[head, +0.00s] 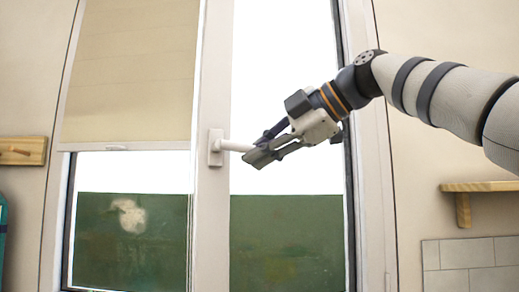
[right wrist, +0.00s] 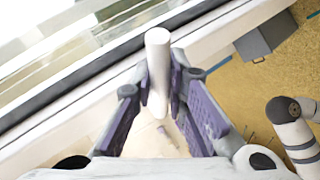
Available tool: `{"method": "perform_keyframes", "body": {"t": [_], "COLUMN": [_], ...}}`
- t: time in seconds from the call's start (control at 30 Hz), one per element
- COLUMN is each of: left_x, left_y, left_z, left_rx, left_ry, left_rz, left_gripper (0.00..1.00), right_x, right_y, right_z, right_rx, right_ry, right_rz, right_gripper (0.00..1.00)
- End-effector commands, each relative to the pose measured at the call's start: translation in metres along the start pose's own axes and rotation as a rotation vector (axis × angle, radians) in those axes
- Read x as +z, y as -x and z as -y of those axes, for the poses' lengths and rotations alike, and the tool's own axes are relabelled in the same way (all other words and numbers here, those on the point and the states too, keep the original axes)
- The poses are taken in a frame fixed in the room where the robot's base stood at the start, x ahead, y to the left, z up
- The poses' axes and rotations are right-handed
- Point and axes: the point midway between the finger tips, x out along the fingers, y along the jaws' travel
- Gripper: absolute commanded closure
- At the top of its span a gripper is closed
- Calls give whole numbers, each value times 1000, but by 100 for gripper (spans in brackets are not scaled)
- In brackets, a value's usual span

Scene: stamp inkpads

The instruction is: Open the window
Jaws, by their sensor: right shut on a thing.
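The window has a white frame (head: 212,60), with a tall pane on each side of its middle post. A white lever handle (head: 216,147) is mounted on that post and its grip points right, about level. My right gripper (head: 256,157) reaches in from the right and is shut on the handle's grip end. In the right wrist view the white handle (right wrist: 158,75) stands between the two purple-padded fingers (right wrist: 160,105). I cannot tell whether the sash stands slightly ajar. My left gripper is not in view.
A beige blind (head: 130,70) covers the upper left pane. A wooden shelf (head: 485,187) is on the wall at the right, above pale tiles (head: 465,254). A wooden rail (head: 22,151) is on the left wall. Space before the lower panes is clear.

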Motion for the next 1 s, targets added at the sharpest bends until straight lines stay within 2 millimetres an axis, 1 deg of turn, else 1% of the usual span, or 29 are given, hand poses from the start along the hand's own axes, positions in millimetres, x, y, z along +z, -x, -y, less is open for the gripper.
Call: {"method": "perform_keyframes", "body": {"t": [0.03, 0.27, 0.3, 0.37, 0.4, 0.63, 0.7, 0.77, 0.87, 1.0], "left_x": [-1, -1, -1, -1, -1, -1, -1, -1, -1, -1], "left_y": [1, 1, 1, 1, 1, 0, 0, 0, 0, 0], "left_z": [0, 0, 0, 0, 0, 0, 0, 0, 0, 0], "left_rx": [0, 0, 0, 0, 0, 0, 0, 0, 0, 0], "left_ry": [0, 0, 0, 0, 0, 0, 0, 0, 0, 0], "left_rz": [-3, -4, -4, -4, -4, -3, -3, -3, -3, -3], "left_gripper": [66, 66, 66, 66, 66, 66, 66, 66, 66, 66], "right_x": [-1, -2, -2, -2, -2, -1, -1, -2, -1, -2], "right_y": [3, 4, 4, 4, 4, 2, 5, 12, 37, 76], "right_z": [-3, -4, -4, -4, -4, -3, -3, -3, -3, -3], "right_rx": [11, 14, 15, 14, 14, 9, 9, 10, 13, 13], "right_ry": [-2, -2, -2, -1, -1, -1, -1, 0, 0, 0], "right_rz": [1, 1, 0, 0, 0, 0, 1, 1, 1, 1], "right_gripper": [100, 100, 83, 69, 66, 66, 66, 66, 66, 66]}}
